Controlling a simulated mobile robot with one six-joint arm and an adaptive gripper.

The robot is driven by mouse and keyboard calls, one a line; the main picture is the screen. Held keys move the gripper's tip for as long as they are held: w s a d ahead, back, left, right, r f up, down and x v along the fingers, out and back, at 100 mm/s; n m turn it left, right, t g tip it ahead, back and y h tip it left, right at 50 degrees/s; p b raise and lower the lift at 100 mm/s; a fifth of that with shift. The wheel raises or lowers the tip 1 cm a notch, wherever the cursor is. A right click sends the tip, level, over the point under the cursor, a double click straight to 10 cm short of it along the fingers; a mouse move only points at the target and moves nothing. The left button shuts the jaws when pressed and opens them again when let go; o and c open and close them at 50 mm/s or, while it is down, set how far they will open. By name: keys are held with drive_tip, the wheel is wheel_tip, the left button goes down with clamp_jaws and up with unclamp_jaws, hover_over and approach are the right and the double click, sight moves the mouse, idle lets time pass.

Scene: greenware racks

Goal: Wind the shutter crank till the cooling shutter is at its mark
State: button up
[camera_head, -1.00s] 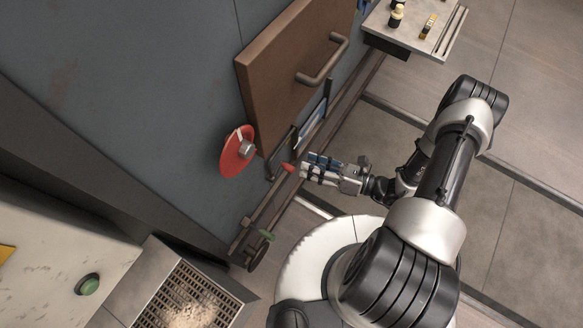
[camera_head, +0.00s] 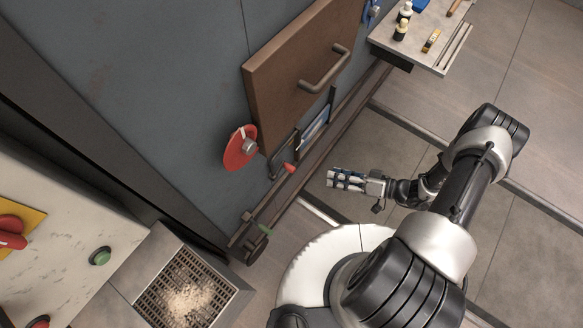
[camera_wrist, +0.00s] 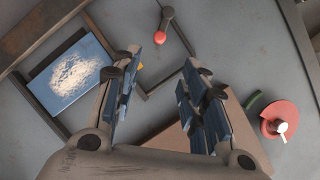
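The crank's red knob (camera_head: 289,168) shows beside the low rail on the grey wall in the head view. In the wrist view the red knob (camera_wrist: 160,38) sits at the end of a short dark arm (camera_wrist: 167,14), just beyond the fingertips. My gripper (camera_head: 331,178) is to the right of the knob, apart from it. In the wrist view its two fingers (camera_wrist: 163,62) are spread, with nothing between them. A blue panel with a pale patch (camera_wrist: 75,76) sits in a dark frame; I cannot tell whether it is the shutter, and no mark is clear.
A brown door (camera_head: 292,75) with a bar handle stands out above the knob. A red disc (camera_head: 236,157) with a grey hub is to its left. A grated bin (camera_head: 150,291) stands lower left, a shelf with small items (camera_head: 425,52) upper right.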

drive_tip(key=b, duration=0.3)
approach(290, 168)
drive_tip(key=shift+n, duration=0.4)
drive_tip(key=x, duration=0.7)
drive_tip(key=f+x, duration=0.1)
drive_tip(key=x, duration=0.2)
drive_tip(key=shift+w+f, duration=0.1)
drive_tip(key=shift+w, duration=0.2)
drive_tip(key=shift+c, duration=0.5)
clamp_jaws()
